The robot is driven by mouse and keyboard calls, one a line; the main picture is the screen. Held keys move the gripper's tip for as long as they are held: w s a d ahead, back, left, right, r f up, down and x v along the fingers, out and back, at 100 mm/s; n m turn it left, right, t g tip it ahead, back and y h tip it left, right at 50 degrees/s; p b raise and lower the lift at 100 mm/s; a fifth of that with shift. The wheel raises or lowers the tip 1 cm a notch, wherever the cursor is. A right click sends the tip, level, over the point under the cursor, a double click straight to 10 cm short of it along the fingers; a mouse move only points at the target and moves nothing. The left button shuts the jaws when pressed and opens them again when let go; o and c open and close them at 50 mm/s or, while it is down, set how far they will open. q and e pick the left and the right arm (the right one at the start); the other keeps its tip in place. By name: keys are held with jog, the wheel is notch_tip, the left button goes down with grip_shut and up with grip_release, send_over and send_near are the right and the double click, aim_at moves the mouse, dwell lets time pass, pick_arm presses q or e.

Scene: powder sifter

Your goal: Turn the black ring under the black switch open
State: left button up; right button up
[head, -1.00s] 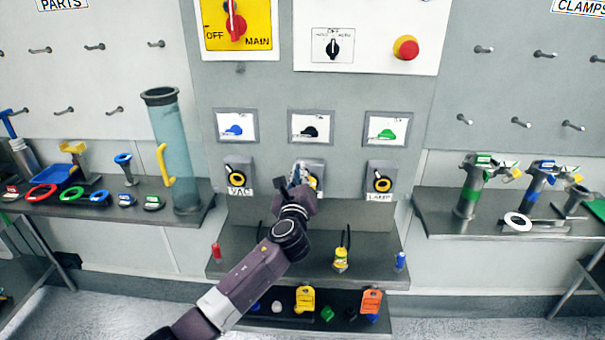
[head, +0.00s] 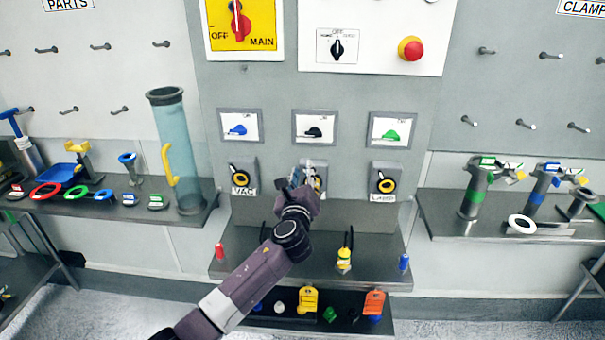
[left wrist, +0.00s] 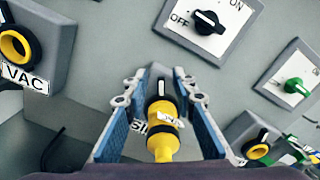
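The black switch (head: 314,131) is on the middle white plate of the panel, and it also shows in the left wrist view (left wrist: 208,21). Below it, the black ring (left wrist: 161,86) sits at the wall end of a yellow plug-like part (left wrist: 161,138) with a white label. My left gripper (left wrist: 164,76) is open, its two blue-padded fingers on either side of the black ring and yellow part. I cannot tell whether the fingertips touch the ring. In the head view my left gripper (head: 301,180) covers most of this middle socket. My right gripper is not in view.
The VAC socket (head: 241,179) is left of my gripper and the LAMP socket (head: 384,182) is right. A blue switch (head: 238,130) and a green switch (head: 390,134) flank the black one. A shelf (head: 292,262) with small parts lies below.

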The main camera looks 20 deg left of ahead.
pick_arm(q)
jog(key=v, duration=1.2)
dwell(0.3)
